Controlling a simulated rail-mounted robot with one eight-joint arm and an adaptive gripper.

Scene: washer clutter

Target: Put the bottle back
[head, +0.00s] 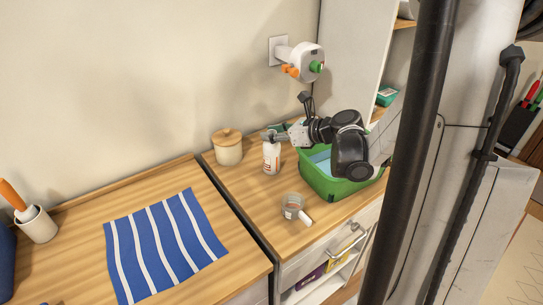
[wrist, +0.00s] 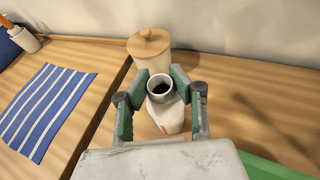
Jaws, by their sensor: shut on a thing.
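The white bottle (head: 271,159) with orange-red print is upright at the wooden counter, left of the green tub. My gripper (head: 272,137) comes from the right and is shut on the bottle's top. In the wrist view my gripper's green-padded fingers (wrist: 160,90) close on both sides of the neck of the bottle (wrist: 170,117), whose dark open mouth faces up. I cannot tell whether its base touches the counter.
A lidded cream jar (head: 228,149) stands close to the bottle's left. A green tub (head: 338,188) is at right, under my arm. A small glass jar (head: 292,206) and white piece sit in front. A blue striped cloth (head: 165,242) lies left, beyond a dark gap.

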